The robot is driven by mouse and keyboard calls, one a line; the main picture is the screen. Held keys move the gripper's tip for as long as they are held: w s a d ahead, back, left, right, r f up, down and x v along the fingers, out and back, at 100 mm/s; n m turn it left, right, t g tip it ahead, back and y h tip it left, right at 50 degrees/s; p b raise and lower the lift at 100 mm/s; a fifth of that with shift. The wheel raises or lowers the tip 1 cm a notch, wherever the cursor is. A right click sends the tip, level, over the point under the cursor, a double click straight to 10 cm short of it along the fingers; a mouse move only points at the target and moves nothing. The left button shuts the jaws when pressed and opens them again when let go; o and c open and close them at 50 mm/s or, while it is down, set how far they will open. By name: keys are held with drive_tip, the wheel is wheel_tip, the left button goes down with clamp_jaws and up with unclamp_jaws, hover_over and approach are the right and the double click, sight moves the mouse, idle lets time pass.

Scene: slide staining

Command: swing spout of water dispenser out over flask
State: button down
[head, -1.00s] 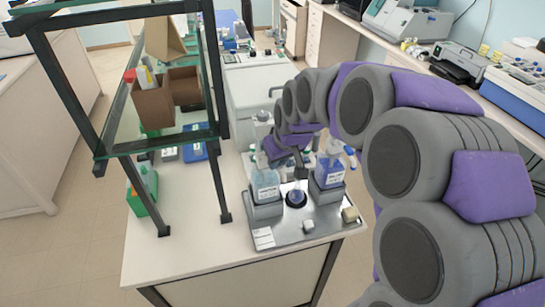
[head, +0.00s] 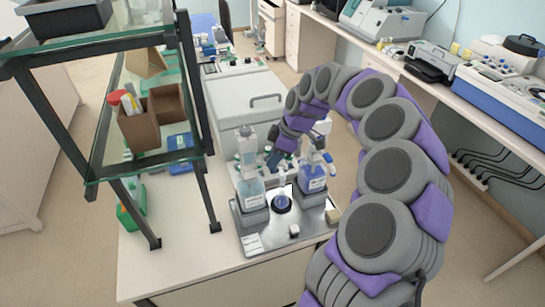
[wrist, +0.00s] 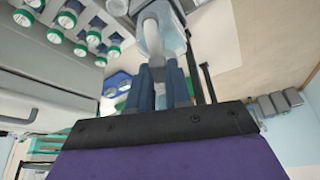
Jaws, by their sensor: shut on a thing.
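Two dispenser bottles stand on a metal tray (head: 262,243). The left dispenser (head: 250,188) holds pale, nearly clear liquid; the right dispenser (head: 313,178) holds bluer liquid. Their labels are too small to read. A small flask (head: 283,200) with blue liquid stands on a dark round spot between them. My gripper (head: 273,158) is above and behind the flask, beside the left dispenser's head. In the wrist view my gripper (wrist: 160,80) is shut on a pale spout (wrist: 158,35), with a clear bottle (wrist: 172,45) close behind it. The spout's tip is hidden by the fingers.
A glass-shelved rack with dark posts (head: 197,130) stands left of the tray and holds a cardboard box (head: 145,122). A grey lidded machine (head: 240,105) is behind the tray. Green-capped vials (wrist: 80,35) show close by in the wrist view. The bench front is clear.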

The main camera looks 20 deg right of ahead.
drive_tip(key=shift+w+d+n+g+p, duration=0.3)
drive_tip(key=shift+w+n, duration=0.3)
drive_tip(key=shift+n, duration=0.3)
drive_tip(key=c, duration=1)
unclamp_jaws()
drive_tip(key=shift+c, duration=0.2)
drive_tip(key=p+v, duration=0.2)
drive_tip(key=v, duration=1.5)
drive_tip(key=shift+d, duration=0.35)
drive_tip(key=shift+w, duration=0.1)
